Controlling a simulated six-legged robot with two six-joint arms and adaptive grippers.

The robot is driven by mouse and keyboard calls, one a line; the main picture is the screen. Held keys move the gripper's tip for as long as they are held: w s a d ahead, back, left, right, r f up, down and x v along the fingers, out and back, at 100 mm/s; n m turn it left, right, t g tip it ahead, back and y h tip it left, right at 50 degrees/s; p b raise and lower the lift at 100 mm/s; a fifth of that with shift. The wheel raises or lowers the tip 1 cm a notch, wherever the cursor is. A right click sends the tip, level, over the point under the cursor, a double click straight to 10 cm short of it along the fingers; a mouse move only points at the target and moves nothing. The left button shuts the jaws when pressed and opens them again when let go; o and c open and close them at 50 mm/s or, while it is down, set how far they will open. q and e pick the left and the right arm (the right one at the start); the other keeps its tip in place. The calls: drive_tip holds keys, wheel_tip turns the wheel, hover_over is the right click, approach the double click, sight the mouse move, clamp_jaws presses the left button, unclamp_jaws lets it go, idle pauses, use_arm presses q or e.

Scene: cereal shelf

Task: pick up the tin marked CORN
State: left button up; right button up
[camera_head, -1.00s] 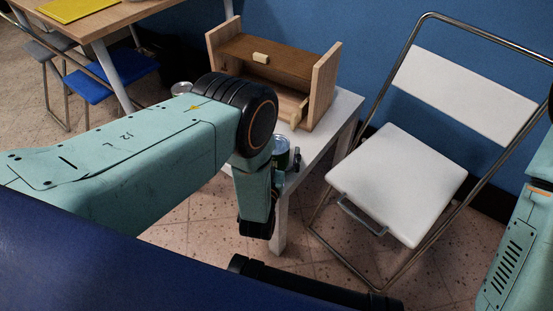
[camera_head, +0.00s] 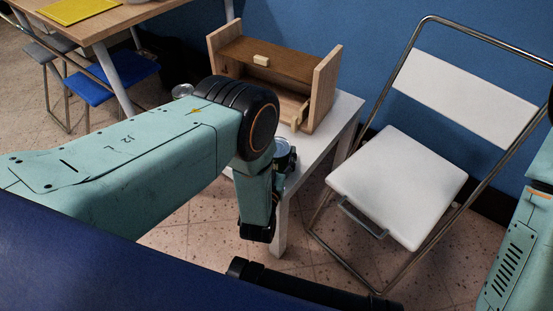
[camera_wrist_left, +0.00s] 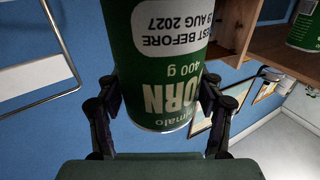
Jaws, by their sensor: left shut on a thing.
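The green tin marked CORN (camera_wrist_left: 165,60) fills the middle of the left wrist view, its print upside down in the picture. My left gripper (camera_wrist_left: 160,98) has a black finger on each side of it and is shut on it. In the head view the tin's pale lid (camera_head: 282,146) shows beside my left wrist, over the white table (camera_head: 312,156). Most of the tin there is hidden by my wrist and the gripper (camera_head: 288,160). I cannot tell whether it touches the table. My right gripper is out of view.
A small wooden shelf (camera_head: 272,51) stands on the white table behind the tin. A white folding chair (camera_head: 396,183) stands to the right. A wooden table (camera_head: 101,22) is at the back left.

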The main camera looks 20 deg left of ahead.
use_arm(q)
drive_tip(key=shift+c, duration=0.6)
drive_tip(key=shift+r, duration=0.1)
